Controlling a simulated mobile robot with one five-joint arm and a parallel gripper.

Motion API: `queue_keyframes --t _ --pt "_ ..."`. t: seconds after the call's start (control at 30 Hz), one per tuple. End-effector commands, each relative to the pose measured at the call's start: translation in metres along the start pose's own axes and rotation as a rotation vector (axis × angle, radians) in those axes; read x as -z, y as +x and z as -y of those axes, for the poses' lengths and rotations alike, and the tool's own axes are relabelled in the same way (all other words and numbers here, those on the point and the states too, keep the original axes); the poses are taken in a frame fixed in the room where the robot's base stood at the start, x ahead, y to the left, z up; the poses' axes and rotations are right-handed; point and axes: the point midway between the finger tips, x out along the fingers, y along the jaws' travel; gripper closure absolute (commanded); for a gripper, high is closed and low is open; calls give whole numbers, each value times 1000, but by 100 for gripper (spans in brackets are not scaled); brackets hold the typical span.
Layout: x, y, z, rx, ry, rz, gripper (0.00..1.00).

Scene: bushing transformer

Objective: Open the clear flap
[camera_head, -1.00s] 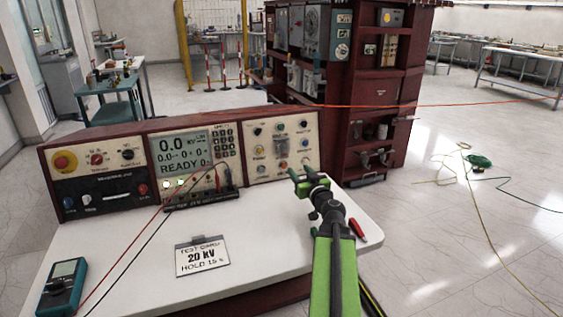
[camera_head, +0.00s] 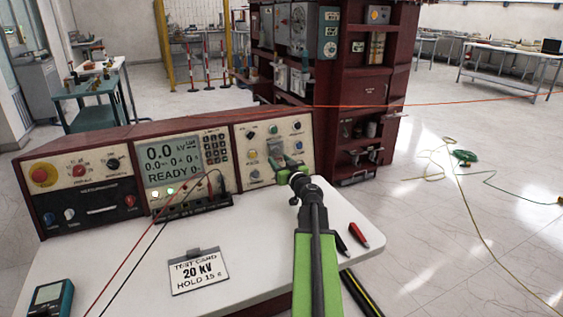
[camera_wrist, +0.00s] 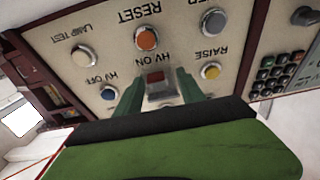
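The clear flap (camera_wrist: 161,90) is a small see-through cover over the red HV ON button (camera_wrist: 156,76) on the console's right panel (camera_head: 243,143). In the wrist view the panel appears upside down. My gripper (camera_wrist: 158,92) has its two green fingers apart, one on each side of the flap. I cannot tell whether either finger touches it. In the head view my gripper (camera_head: 286,162) is in front of the lower part of this panel and partly hides the flap area. The flap looks closed over the button.
The test card (camera_head: 198,270), a meter (camera_head: 50,300) and red and black pens (camera_head: 359,235) lie on the white table (camera_head: 250,262). Test leads cross its left side.

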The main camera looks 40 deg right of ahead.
Motion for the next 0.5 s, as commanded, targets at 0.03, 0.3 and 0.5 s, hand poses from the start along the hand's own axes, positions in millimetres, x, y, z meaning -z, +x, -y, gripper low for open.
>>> queue_keyframes --t 0.03,0.3,0.5 --pt "0 -1 -2 -3 0 0 62" --pt "0 -3 -9 -9 0 0 97" --pt "0 -6 -12 -15 0 1 100"
